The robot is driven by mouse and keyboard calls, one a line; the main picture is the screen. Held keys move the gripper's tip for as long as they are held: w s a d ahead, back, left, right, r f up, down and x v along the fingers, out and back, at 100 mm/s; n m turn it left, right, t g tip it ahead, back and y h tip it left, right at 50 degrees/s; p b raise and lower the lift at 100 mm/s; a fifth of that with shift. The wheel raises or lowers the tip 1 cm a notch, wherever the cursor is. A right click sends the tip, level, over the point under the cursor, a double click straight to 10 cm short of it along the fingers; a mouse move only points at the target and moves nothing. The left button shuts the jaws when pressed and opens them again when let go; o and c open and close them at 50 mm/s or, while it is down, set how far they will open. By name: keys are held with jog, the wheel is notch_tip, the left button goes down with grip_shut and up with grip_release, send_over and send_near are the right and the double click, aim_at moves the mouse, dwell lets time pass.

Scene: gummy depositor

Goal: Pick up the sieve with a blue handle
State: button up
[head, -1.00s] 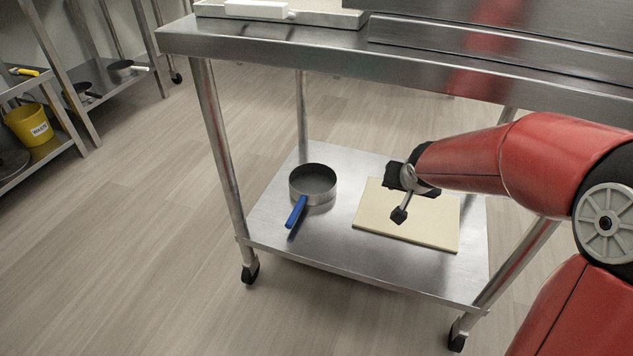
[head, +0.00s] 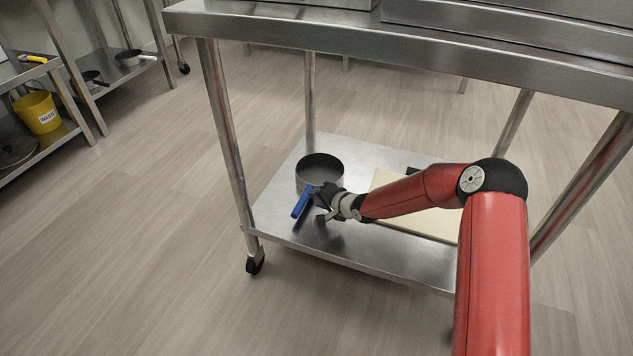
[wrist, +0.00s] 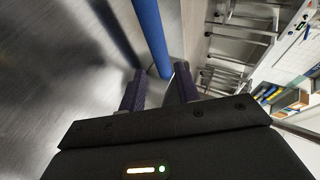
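The sieve (head: 319,171) is a round grey metal pan on the lower shelf of the steel table in the head view. Its blue handle (head: 303,202) points toward the front left. My gripper (head: 322,207) is just right of the handle in the head view, low over the shelf. In the wrist view my gripper (wrist: 159,73) is open, with fingers apart on both sides of the handle's end. Contact cannot be told.
The lower shelf (head: 385,268) is bare in front. A cream board (head: 432,224) lies to the right, partly behind my arm. A table leg (head: 226,140) stands left of the sieve, and the tabletop (head: 420,45) is overhead. A yellow waste bucket (head: 38,112) is far left.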

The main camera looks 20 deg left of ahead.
aim_at(308, 197)
jog(key=x, duration=0.5)
jog(key=shift+a, duration=0.1)
jog(key=shift+r, duration=0.1)
grip_shut()
